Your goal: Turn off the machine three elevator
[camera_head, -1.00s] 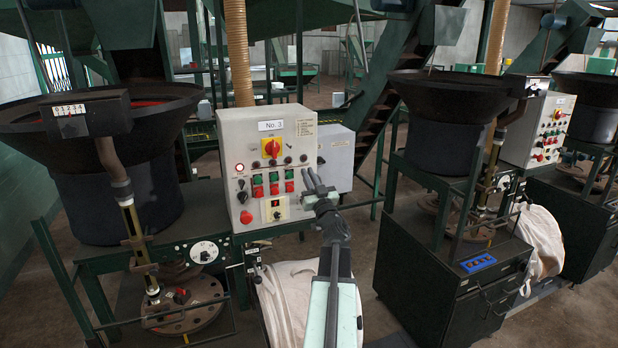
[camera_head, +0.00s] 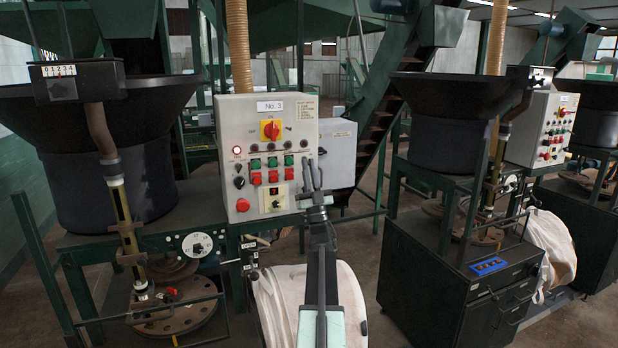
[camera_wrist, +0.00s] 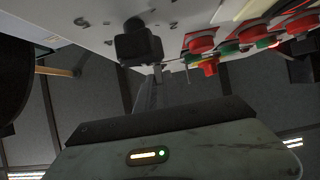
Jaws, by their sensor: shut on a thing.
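The machine three control panel (camera_head: 300,135) is a pale box labelled "No. 3" in the head view. It has a red selector on a yellow plate (camera_head: 271,129), a lit lamp (camera_head: 237,150), green buttons above red buttons (camera_head: 273,176), black knobs (camera_head: 239,182) and a red mushroom button (camera_head: 242,205). My gripper (camera_head: 314,178) shows in front of the panel's lower right side, its fingers close together. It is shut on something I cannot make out. The wrist view shows a black knob (camera_wrist: 138,45) and red buttons (camera_wrist: 201,42) close by, from below.
A dark hopper (camera_head: 105,190) stands left of the panel. A white bag (camera_head: 280,300) hangs below it. A grey box (camera_head: 337,155) is just behind on the right. A second machine with a dark cabinet (camera_head: 440,280) stands to the right, with floor between.

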